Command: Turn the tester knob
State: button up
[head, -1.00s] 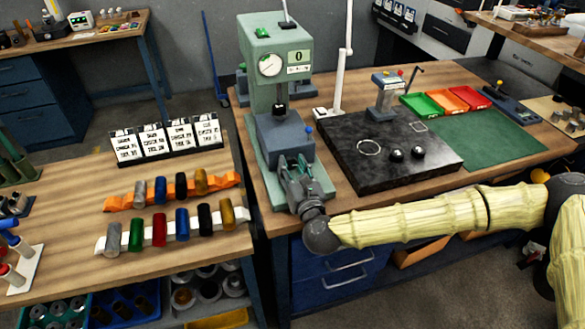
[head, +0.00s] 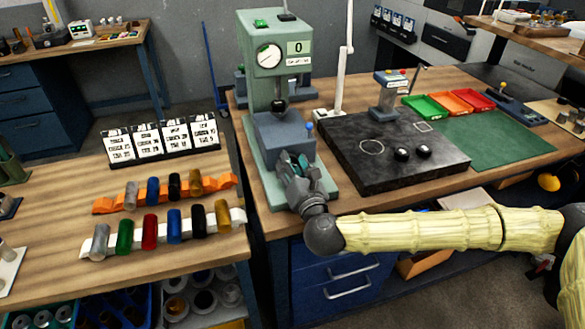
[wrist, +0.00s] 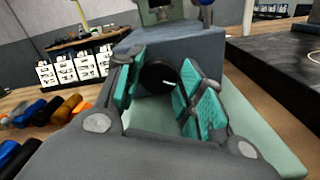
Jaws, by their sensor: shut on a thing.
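The tester (head: 262,90) is a pale green press with a round dial and a "0" display, standing on the bench. Its dark grey lower block (head: 283,138) shows large in the wrist view (wrist: 190,45). The tester knob (wrist: 157,78), black and round with a short white line on its face, is on the front of that block. My gripper (head: 296,170) is at the block's front, its teal-padded fingers (wrist: 165,88) either side of the knob and shut on it. My gripper hides the knob in the head view.
A black stone plate (head: 370,165) with two black balls lies right of the tester. A green mat (head: 495,140) and coloured trays (head: 455,100) are beyond it. Left, another bench holds racks of coloured cylinders (head: 170,228) and label cards (head: 160,141).

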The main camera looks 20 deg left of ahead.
jog(key=o, duration=1)
jog(key=v, duration=1.2)
